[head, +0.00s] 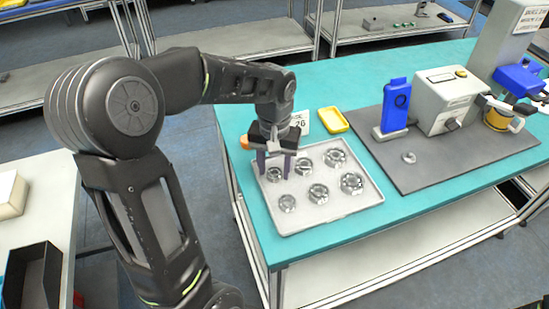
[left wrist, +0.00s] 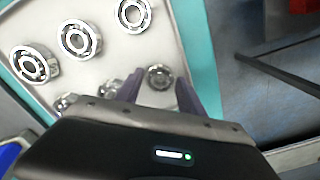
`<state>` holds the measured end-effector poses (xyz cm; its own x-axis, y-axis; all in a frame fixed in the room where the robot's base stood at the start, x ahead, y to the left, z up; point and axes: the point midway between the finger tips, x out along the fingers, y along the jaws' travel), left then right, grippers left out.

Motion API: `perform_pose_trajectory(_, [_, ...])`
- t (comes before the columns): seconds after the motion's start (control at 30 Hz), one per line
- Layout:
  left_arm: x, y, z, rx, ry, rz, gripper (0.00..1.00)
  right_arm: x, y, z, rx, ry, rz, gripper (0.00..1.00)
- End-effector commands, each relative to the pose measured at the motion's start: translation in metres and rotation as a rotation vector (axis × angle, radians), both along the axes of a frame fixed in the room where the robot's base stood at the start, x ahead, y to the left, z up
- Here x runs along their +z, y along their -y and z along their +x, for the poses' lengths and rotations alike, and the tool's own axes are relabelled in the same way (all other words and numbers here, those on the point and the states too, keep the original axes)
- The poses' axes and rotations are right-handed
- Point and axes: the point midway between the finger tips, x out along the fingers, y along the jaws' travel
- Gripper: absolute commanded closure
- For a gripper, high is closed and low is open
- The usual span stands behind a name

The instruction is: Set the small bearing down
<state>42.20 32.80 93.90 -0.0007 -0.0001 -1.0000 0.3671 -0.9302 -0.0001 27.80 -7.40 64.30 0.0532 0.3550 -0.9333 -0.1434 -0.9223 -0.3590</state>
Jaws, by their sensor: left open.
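The small bearing (head: 275,175) lies in the back left part of a light grey tray (head: 325,214) on the teal table. My left gripper (head: 273,168) points down over it with its two fingers apart. In the left wrist view the small bearing (left wrist: 159,77) shows between the open fingertips (left wrist: 158,88), with a visible gap to each finger. The bearing appears to lie flat on the tray floor. Several other metal bearings of different sizes lie in the tray, in two rows. My right gripper is not in view.
A yellow dish (head: 333,120) and a number card (head: 300,121) stand behind the tray. To the right, a grey mat (head: 470,155) holds a blue stand (head: 396,108), a grey machine (head: 443,100) and a small metal ring (head: 409,157). Teal table is clear before the mat.

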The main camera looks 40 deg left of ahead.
Motion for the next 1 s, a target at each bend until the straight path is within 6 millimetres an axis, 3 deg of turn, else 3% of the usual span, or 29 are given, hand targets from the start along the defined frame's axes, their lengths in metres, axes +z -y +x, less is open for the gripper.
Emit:
perform_pose_trajectory(0.17, [0.015, 0.000, 0.001, 0.001, 0.004, 0.001, 0.54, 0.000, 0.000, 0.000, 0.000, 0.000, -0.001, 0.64])
perform_pose_trajectory(0.7, [0.114, 0.000, 0.001, 0.001, 0.003, 0.000, 0.54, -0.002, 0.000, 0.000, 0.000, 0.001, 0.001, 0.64])
perform_pose_trajectory(1.0, [0.123, 0.000, 0.000, 0.000, 0.001, 0.000, 0.54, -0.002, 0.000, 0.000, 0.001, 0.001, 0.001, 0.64])
